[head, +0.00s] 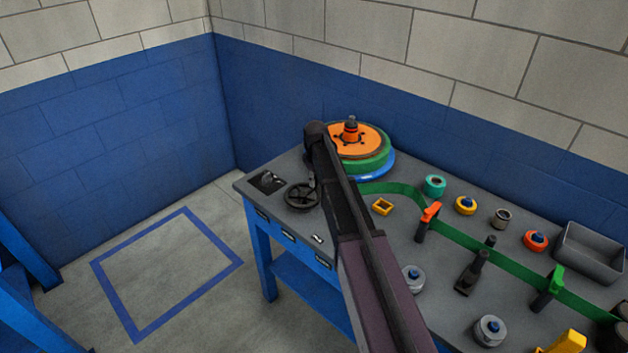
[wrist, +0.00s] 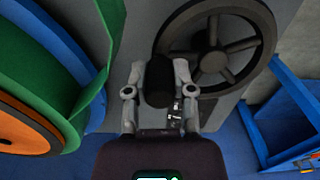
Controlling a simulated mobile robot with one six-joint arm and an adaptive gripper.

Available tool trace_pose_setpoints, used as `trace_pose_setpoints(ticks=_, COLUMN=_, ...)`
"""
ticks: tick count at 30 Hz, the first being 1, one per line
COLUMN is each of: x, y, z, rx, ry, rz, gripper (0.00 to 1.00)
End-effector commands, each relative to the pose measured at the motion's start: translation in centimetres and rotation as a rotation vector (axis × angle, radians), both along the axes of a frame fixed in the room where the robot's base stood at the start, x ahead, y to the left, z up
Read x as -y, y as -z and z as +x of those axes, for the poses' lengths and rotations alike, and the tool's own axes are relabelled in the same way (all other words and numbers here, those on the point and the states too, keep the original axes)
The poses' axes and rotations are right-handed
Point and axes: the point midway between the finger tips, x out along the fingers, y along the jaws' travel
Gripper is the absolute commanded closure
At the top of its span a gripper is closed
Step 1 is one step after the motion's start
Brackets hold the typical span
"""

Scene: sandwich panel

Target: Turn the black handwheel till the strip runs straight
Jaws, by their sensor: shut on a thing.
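The black handwheel (head: 301,196) lies at the left end of the grey workbench. In the wrist view the spoked handwheel (wrist: 214,62) fills the upper middle, and its upright black crank knob (wrist: 159,85) stands at its left side. My gripper (wrist: 159,74) is shut on this knob, one finger on each side. In the head view my arm hides part of the gripper. The green strip (head: 396,187) leaves the coil (head: 376,165) in a bend, then runs straight past the orange-topped guide (head: 429,217) to the green-topped guide (head: 552,284).
An orange disc (head: 352,139) tops the coil. Floor inside the blue marking is clear.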

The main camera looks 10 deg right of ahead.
Motion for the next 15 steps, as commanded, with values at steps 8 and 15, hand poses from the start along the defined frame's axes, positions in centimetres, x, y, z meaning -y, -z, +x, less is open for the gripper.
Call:
trace_pose_setpoints(ticks=8, x=0.4, y=0.1, z=-1.4, rx=-0.006, ry=0.194, rz=0.002, gripper=1.0)
trace_pose_setpoints(ticks=15, x=0.6, y=0.1, z=-2.7, rx=-0.007, ry=0.418, rz=0.001, gripper=1.0)
